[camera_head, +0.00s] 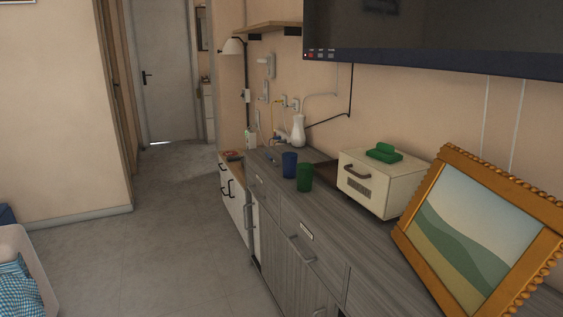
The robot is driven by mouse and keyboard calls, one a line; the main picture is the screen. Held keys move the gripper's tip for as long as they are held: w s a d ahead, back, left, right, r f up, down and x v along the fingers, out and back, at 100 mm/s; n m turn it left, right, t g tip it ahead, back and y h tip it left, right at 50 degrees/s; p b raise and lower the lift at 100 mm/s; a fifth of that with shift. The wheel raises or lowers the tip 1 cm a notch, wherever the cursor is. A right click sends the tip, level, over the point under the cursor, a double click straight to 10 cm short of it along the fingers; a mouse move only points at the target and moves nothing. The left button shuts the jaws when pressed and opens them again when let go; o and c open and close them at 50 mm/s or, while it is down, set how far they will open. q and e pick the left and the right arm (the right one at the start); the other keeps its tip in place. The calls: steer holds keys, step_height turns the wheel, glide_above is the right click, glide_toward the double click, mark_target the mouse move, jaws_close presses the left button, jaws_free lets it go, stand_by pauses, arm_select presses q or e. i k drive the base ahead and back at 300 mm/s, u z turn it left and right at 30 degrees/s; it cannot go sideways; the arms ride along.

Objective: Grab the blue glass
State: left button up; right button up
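The blue glass (289,165) stands upright on the grey wooden sideboard (330,222), near its front edge. A green glass (305,178) stands just in front of it and to the right, very close; I cannot tell whether the two touch. Neither of my grippers shows in the head view.
A white box (376,182) with a green object (384,152) on top stands right of the glasses. A gold-framed picture (478,240) leans at the right. A white vase (298,131) stands behind. The floor (165,240) left of the sideboard is clear, with a laundry basket (36,262) at far left.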

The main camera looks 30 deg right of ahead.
mark_target(290, 160)
steer(key=i, duration=2.7)
steer(key=z, duration=1.35)
